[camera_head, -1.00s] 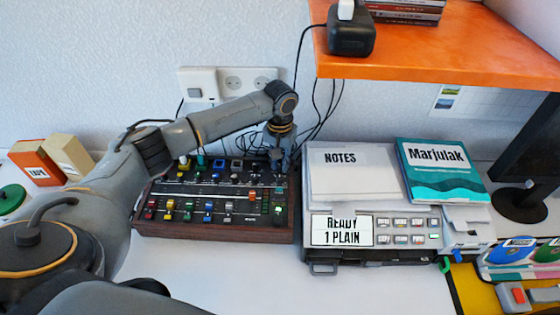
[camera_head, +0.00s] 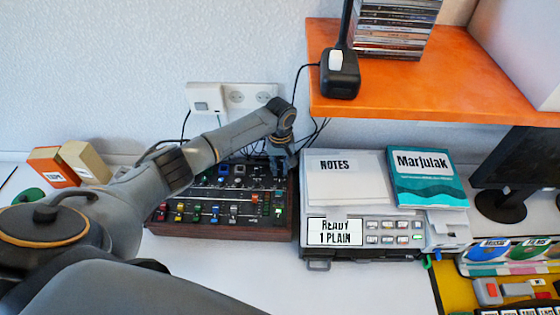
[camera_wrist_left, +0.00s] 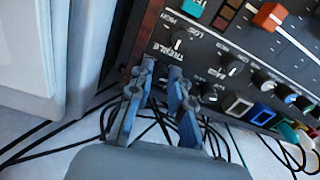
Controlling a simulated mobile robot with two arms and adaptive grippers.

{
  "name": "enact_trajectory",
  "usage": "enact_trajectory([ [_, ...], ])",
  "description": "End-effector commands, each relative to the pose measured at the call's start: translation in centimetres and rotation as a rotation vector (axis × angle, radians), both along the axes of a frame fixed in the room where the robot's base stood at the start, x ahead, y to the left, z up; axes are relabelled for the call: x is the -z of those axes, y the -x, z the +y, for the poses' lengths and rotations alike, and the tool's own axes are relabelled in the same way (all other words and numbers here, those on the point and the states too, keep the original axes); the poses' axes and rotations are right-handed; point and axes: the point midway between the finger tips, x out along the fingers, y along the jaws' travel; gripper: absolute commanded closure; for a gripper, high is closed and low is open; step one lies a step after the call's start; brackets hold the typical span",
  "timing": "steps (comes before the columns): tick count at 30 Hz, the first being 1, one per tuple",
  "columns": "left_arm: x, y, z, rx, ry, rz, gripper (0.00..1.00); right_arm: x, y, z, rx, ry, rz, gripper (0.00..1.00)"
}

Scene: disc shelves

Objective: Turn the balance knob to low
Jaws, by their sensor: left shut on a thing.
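The mixer panel (camera_head: 240,231) is a dark box with a wooden rim, coloured sliders and several knobs. My left gripper (camera_head: 278,171) is at its back right corner. In the left wrist view, my left gripper (camera_wrist_left: 160,77) points at the panel (camera_wrist_left: 237,38) edge, its fingertips close around a knob there, mostly hidden between them. A label near the tips seems to read TREBLE. Another dark knob (camera_wrist_left: 178,40) with LOW and HIGH marks is just beyond it. I cannot read a balance label. My right gripper is not in view.
A grey machine (camera_head: 374,246) with a READY display stands right of the mixer, close to the gripper. A wall socket (camera_head: 250,96) and loose cables are behind. An orange shelf (camera_head: 450,95) overhangs at upper right. White table is bare in front.

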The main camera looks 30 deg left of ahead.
Motion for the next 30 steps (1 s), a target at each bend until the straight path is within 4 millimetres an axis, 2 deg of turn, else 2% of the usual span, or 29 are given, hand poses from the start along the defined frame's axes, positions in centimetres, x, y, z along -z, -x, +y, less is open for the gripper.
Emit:
enact_trajectory([
  [3,-0.12,0.00,-0.01,-0.030,0.000,0.000,1.00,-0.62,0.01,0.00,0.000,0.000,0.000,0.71],
  [17,0.01,-0.06,0.05,-0.047,-0.001,-0.002,1.00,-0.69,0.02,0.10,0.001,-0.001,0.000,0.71],
  [18,0.00,-0.06,0.05,-0.047,-0.001,-0.002,0.79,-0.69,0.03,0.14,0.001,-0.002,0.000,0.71],
  [21,0.00,-0.06,0.04,-0.047,-0.001,-0.002,0.59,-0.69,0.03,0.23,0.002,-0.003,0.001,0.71],
  [30,-0.06,-0.06,0.02,-0.046,-0.001,-0.001,0.58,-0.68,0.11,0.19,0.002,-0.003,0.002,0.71],
])
